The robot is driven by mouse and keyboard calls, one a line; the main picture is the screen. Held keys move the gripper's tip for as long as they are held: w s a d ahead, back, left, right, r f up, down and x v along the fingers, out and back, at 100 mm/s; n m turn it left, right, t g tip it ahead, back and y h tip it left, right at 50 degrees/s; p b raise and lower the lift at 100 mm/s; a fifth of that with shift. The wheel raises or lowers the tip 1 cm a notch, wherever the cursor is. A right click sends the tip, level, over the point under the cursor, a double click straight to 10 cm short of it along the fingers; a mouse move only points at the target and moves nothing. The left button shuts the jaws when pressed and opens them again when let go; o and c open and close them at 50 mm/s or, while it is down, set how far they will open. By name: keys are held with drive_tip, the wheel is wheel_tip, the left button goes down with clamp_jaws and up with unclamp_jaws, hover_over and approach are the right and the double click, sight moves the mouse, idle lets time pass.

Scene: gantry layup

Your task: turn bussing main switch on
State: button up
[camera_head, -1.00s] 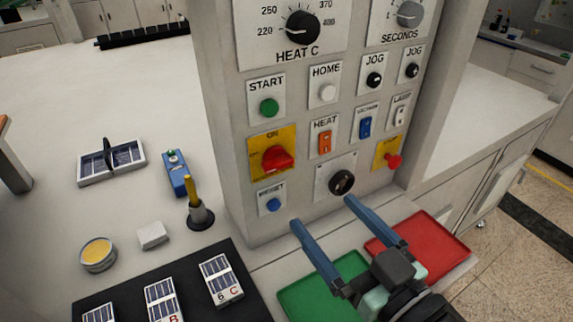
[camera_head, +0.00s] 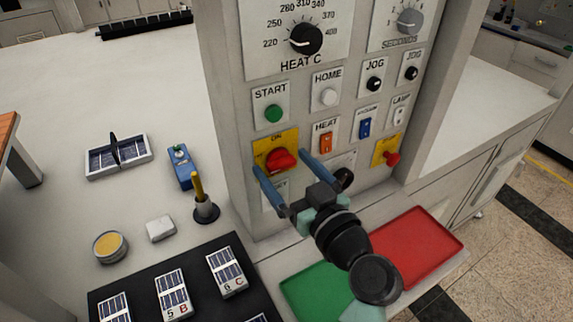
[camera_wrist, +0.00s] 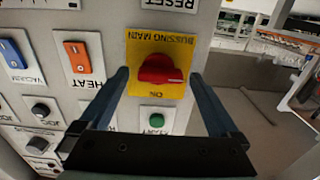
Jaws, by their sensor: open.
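The bussing main switch is a red rotary knob (camera_head: 281,159) on a yellow plate (camera_head: 262,148) marked ON, low on the left of the grey panel. In the wrist view the same red knob (camera_wrist: 160,69) appears upside down on its yellow plate, with the words BUSSING MAIN readable. My gripper (camera_head: 279,161) is open, its two blue fingers pointing at the panel on either side of the knob. In the wrist view the fingers flank the plate, with the knob between them. I cannot tell whether the fingertips touch the panel. Nothing is held.
Near the switch are the green START button (camera_head: 273,113), orange HEAT rocker (camera_head: 326,143) and a red knob (camera_head: 391,158) on yellow. My gripper partly covers the RESET plate and a black knob (camera_head: 344,178). Green (camera_head: 318,295) and red (camera_head: 420,245) trays lie below.

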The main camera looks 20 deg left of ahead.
drive_tip(key=c, duration=1.4)
drive_tip(key=shift+o, duration=0.2)
drive_tip(key=m, duration=0.4)
drive_tip(key=shift+m, duration=0.4)
drive_tip(key=m, duration=0.4)
drive_tip(key=shift+w+r, duration=0.15)
drive_tip(key=m+p, duration=0.2)
drive_tip(key=m, duration=0.3)
drive_tip(key=shift+d+m+p, duration=0.15)
drive_tip(key=shift+m+p, duration=0.2)
drive_tip(key=shift+m, duration=0.05)
drive_tip(key=shift+w+m+p, duration=0.1)
drive_tip(key=shift+m+p, duration=0.7)
drive_tip(key=shift+m, duration=0.9)
